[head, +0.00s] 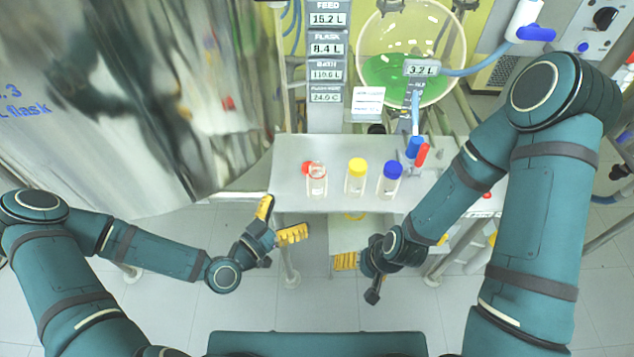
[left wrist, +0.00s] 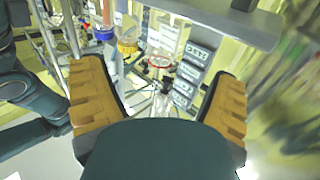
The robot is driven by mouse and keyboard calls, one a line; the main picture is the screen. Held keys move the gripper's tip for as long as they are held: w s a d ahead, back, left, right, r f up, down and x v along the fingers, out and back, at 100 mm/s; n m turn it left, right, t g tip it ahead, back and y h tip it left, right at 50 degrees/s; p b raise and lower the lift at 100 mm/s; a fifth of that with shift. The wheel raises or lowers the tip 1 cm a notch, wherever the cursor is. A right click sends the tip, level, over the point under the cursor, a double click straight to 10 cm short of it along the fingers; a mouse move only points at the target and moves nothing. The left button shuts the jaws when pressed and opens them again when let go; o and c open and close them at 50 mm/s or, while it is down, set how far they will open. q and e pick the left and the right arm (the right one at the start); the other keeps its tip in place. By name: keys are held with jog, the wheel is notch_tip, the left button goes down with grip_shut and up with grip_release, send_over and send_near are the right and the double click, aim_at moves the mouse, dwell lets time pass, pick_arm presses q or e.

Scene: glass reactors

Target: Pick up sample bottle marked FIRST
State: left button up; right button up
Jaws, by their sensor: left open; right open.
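Three clear sample bottles stand upright in a row on the grey shelf (head: 290,195). The left one has a red ring at its neck (head: 317,182), with a red cap-like piece (head: 306,167) beside it. The middle has a yellow cap (head: 356,178), the right a blue cap (head: 391,180). No FIRST mark is readable. My left gripper (head: 280,221) is open and empty, below and left of the red-ringed bottle. In the left wrist view this bottle (left wrist: 161,63) shows between the fingers, beyond them. My right gripper (head: 358,278) is open and empty, below the shelf's front edge.
A large glass vessel with green liquid (head: 395,70) stands behind the shelf. A display column (head: 326,60) rises behind the bottles. A red and blue valve (head: 418,152) sits right of them. A reflective panel (head: 190,90) fills the left. Floor is open in front.

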aim_at(310, 187)
pick_arm(q)
jog(key=x, duration=0.5)
jog(key=shift+w+d, duration=0.25)
jog(key=shift+w, duration=0.05)
jog(key=shift+w+a+r+x, duration=0.1)
jog(key=shift+r+x, duration=0.05)
jog(key=shift+x, duration=0.75)
jog(key=shift+w+a+r+x, duration=0.1)
jog(key=shift+r+x, duration=0.05)
jog(key=shift+x, duration=0.7)
jog(key=shift+a+r+x, duration=0.1)
jog(key=shift+r+x, duration=0.05)
jog(key=shift+x, duration=0.75)
jog(key=shift+c, duration=0.4)
jog(key=c, duration=1.3)
